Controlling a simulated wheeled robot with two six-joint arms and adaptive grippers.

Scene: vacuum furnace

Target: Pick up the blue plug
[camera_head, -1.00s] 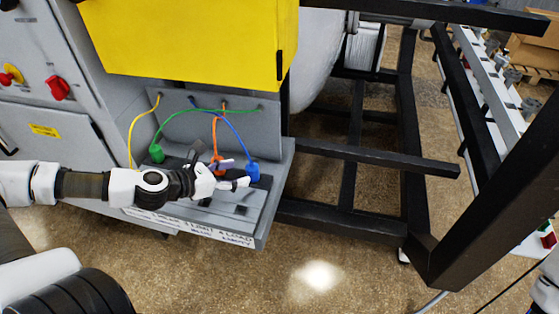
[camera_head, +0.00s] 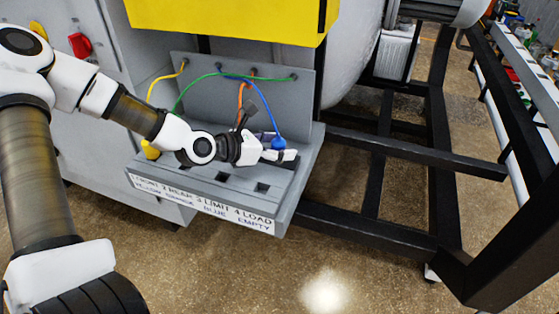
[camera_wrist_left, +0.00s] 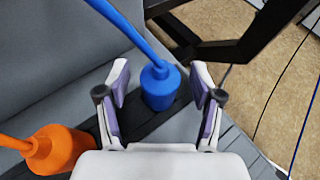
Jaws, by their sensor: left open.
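The blue plug (camera_head: 278,143) stands in the panel's socket shelf, with its blue cable running up and left to the back plate. My left gripper (camera_head: 286,155) is at the plug, its fingers low in front of it in the head view. In the left wrist view the blue plug (camera_wrist_left: 160,88) sits between the two spread fingers (camera_wrist_left: 161,80), with a gap on each side. The left gripper is open and holds nothing. The plug's lower end is hidden by the gripper in the head view. My right gripper is not in view.
An orange plug (camera_wrist_left: 55,150) stands left of the gripper in the wrist view. A yellow plug (camera_head: 150,150) is at the shelf's left. A green cable (camera_head: 205,84) crosses the back plate. A yellow box (camera_head: 230,22) overhangs above. Black frame bars (camera_head: 410,152) lie to the right.

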